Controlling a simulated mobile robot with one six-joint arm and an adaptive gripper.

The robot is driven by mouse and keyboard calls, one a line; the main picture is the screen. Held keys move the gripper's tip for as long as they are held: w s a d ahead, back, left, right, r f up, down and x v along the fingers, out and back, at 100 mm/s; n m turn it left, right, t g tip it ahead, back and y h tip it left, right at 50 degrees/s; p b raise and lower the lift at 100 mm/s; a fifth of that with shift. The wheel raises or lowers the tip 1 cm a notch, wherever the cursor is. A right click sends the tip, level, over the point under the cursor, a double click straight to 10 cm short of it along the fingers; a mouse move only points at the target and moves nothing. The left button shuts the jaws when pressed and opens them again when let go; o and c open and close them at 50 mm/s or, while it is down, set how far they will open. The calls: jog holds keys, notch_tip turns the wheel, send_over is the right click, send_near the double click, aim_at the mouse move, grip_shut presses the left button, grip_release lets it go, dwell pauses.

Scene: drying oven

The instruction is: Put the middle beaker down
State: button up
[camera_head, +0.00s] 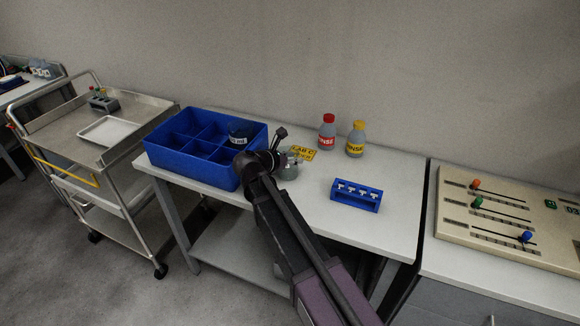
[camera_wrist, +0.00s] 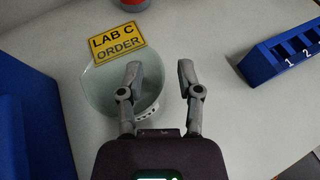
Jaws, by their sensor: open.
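A pale, clear beaker (camera_head: 289,171) stands upright on the white table, just right of the blue crate. It also shows in the wrist view (camera_wrist: 100,94), beside the yellow "LAB C ORDER" card (camera_wrist: 117,42). My gripper (camera_wrist: 158,70) is open and nothing is clamped in it. Its left finger overlaps the beaker in the picture; its right finger is over bare table to the right of the beaker. I cannot tell whether the left finger is above the beaker or inside its rim. In the head view my gripper (camera_head: 282,148) partly covers the beaker.
The blue divided crate (camera_head: 190,166) holds a dark labelled vessel (camera_head: 240,135). Red-capped (camera_head: 327,132) and yellow-capped (camera_head: 356,139) bottles stand behind. A blue numbered rack (camera_head: 356,196) is to the right. A cart (camera_head: 148,105) stands left, a slider panel (camera_head: 500,228) far right. The table's front right is clear.

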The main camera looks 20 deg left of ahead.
grip_shut()
jog(key=shift+r, duration=0.2)
notch_tip(320, 180, up, 2)
jog(key=shift+r+p, duration=0.1)
jog(key=shift+p, duration=1.15)
jog(key=shift+r+p, duration=0.8)
jog(key=shift+p, duration=0.05)
jog(key=s+d, duration=0.3)
jog(key=s, duration=1.2)
jog(key=shift+s+d+r+p, duration=0.3)
jog(key=shift+d+r+p, duration=0.05)
jog(key=shift+r+p, duration=0.1)
